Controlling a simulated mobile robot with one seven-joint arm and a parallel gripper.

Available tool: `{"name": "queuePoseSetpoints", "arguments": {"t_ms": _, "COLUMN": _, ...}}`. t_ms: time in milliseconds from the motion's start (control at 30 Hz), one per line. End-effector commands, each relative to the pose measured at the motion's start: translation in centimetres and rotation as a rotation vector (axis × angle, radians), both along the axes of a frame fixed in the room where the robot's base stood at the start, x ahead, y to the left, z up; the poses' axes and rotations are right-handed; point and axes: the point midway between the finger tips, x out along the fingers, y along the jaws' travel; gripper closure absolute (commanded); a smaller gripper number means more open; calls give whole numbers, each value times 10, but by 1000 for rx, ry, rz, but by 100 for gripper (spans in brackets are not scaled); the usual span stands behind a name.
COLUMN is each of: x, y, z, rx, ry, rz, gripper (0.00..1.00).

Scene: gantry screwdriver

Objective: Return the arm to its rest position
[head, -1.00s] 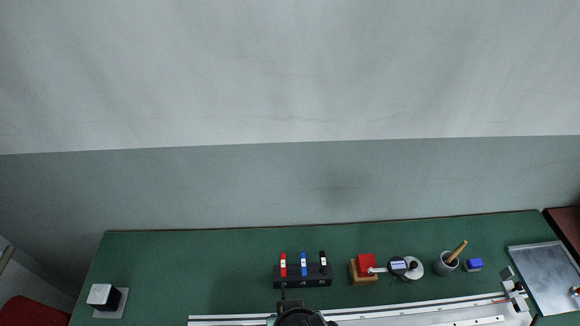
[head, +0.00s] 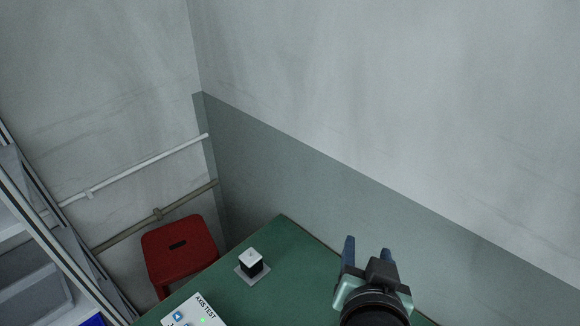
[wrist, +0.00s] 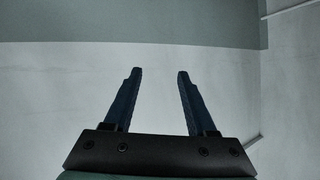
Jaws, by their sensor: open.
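My gripper (head: 368,245) is at the lower right of the head view, raised in front of the green bench and the grey wall. Its two dark blue fingers point up and away. In the wrist view my gripper (wrist: 156,75) shows both fingers apart with nothing between them. The rest of the arm is mostly hidden below the head view's edge.
The green bench (head: 277,237) runs into the corner. A small black and white block (head: 251,262) on a plate and a panel marked AXIS TEST (head: 200,312) are on it. A red stool (head: 180,250) stands left, beside shelving (head: 40,225). Pipes (head: 140,170) run along the left wall.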

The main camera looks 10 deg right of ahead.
Motion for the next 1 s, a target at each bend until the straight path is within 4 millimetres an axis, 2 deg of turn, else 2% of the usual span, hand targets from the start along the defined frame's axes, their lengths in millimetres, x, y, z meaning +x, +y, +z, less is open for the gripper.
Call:
{"name": "queuePoseSetpoints", "arguments": {"t_ms": 33, "x": 16, "y": 10, "z": 36, "rx": -40, "ry": -103, "rz": 35, "gripper": 43}}
{"name": "queuePoseSetpoints", "arguments": {"t_ms": 100, "x": 31, "y": 26, "z": 86, "rx": -95, "ry": -242, "rz": 80, "gripper": 43}}
{"name": "queuePoseSetpoints", "arguments": {"t_ms": 233, "x": 41, "y": 58, "z": 181, "rx": -194, "ry": -503, "rz": 151, "gripper": 43}}
{"name": "queuePoseSetpoints", "arguments": {"t_ms": 333, "x": 32, "y": 85, "z": 252, "rx": -264, "ry": -708, "rz": 194, "gripper": 43}}
{"name": "queuePoseSetpoints", "arguments": {"t_ms": 400, "x": 19, "y": 102, "z": 297, "rx": -307, "ry": -844, "rz": 215, "gripper": 43}}
{"name": "queuePoseSetpoints", "arguments": {"t_ms": 500, "x": -5, "y": 122, "z": 347, "rx": -356, "ry": -1009, "rz": 235, "gripper": 43}}
{"name": "queuePoseSetpoints", "arguments": {"t_ms": 600, "x": -26, "y": 136, "z": 380, "rx": -388, "ry": -1128, "rz": 244, "gripper": 43}}
{"name": "queuePoseSetpoints", "arguments": {"t_ms": 700, "x": -40, "y": 143, "z": 397, "rx": -406, "ry": -1196, "rz": 246, "gripper": 43}}
{"name": "queuePoseSetpoints", "arguments": {"t_ms": 767, "x": -44, "y": 145, "z": 402, "rx": -411, "ry": -1215, "rz": 247, "gripper": 43}}
{"name": "queuePoseSetpoints", "arguments": {"t_ms": 833, "x": -46, "y": 146, "z": 404, "rx": -414, "ry": -1222, "rz": 247, "gripper": 50}}
{"name": "queuePoseSetpoints", "arguments": {"t_ms": 1000, "x": -45, "y": 146, "z": 403, "rx": -413, "ry": -1219, "rz": 247, "gripper": 50}}
